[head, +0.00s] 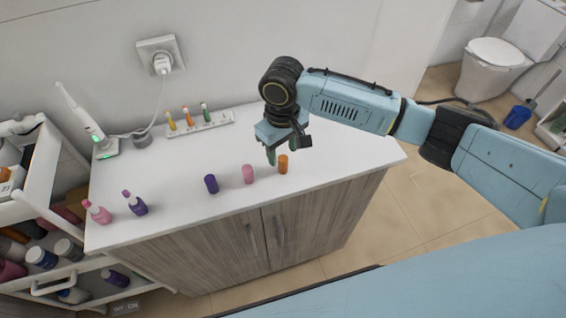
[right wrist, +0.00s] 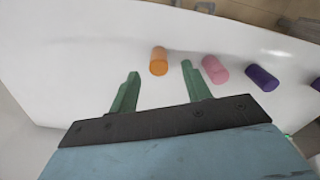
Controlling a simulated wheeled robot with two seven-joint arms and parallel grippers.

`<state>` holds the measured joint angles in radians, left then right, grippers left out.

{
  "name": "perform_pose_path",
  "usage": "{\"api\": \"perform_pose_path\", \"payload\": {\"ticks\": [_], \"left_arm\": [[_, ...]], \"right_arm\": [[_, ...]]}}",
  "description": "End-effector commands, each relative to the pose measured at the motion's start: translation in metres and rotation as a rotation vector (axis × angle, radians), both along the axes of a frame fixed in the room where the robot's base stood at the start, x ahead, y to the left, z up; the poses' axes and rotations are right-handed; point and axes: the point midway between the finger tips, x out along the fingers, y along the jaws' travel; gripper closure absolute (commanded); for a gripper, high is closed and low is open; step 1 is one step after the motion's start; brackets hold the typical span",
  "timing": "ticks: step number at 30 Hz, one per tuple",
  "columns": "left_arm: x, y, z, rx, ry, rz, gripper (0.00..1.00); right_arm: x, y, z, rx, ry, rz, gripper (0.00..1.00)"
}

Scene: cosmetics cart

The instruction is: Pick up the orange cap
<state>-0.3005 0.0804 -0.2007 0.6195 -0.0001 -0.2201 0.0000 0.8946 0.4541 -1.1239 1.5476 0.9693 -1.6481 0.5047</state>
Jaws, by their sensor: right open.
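The orange cap (head: 283,164) stands upright on the white countertop near its front edge, at the right end of a row of caps. My right gripper (head: 278,152) hovers above and just behind it in the head view. In the right wrist view the orange cap (right wrist: 158,61) lies ahead of and between the green fingers of the right gripper (right wrist: 158,85), which are apart and empty. The pink cap (head: 248,174) and the purple cap (head: 211,184) stand to its left in the head view. My left gripper is not in view.
An electric toothbrush (head: 88,124) charges at the back left. The counter's right end is clear.

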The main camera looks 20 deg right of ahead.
Motion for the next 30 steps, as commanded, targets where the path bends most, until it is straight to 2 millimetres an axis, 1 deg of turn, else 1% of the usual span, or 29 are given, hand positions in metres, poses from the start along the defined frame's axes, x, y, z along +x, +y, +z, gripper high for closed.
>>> {"api": "perform_pose_path", "payload": {"ticks": [4, 9, 12, 15, 20, 23, 30], "left_arm": [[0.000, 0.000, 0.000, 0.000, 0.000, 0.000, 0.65], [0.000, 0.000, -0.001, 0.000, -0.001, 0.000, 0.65], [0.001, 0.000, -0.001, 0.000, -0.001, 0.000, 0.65], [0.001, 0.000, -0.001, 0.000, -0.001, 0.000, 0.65], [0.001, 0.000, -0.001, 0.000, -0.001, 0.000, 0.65], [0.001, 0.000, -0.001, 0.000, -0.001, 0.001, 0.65], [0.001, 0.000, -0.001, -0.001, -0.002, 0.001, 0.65]], "right_arm": [[0.000, -0.001, -0.014, -0.001, 0.002, 0.000, 0.52], [0.001, -0.002, -0.041, -0.001, 0.002, 0.000, 0.52], [0.001, -0.002, -0.050, 0.000, 0.001, 0.000, 0.52], [0.001, -0.002, -0.053, 0.000, -0.001, 0.001, 0.52], [0.002, -0.002, -0.053, 0.000, -0.001, 0.001, 0.52], [0.002, -0.002, -0.053, 0.000, -0.001, 0.001, 0.64], [0.002, -0.001, -0.052, 0.000, -0.001, 0.001, 0.95]]}}
